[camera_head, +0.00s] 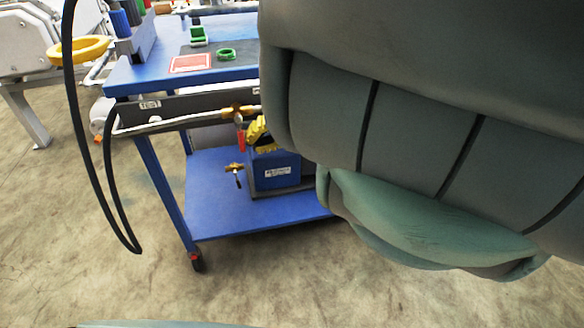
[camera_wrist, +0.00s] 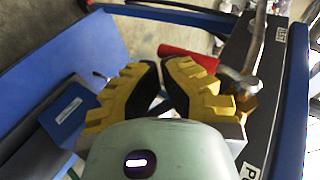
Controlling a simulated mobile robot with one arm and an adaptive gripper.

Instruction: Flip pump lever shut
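The pump lever with its red handle (camera_wrist: 188,57) sits on a brass valve (camera_wrist: 243,88) at the right of the wrist view. In the head view the red handle (camera_head: 241,139) hangs down below the brass valve (camera_head: 238,112) under the cart's top. My gripper (camera_wrist: 160,66) has yellow fingers with black pads. Its tips are close together, just short of the handle's left end in the wrist view. Only a narrow gap shows between them, and I cannot tell whether they touch the handle. In the head view my gripper (camera_head: 256,131) is partly hidden behind my arm.
A blue cart (camera_head: 130,80) carries the valve pipe along its side. A blue pump box (camera_head: 275,170) with a second brass valve (camera_head: 235,168) stands on the lower shelf (camera_head: 210,205). A black hose (camera_head: 85,150) hangs at left. Open floor lies around the cart.

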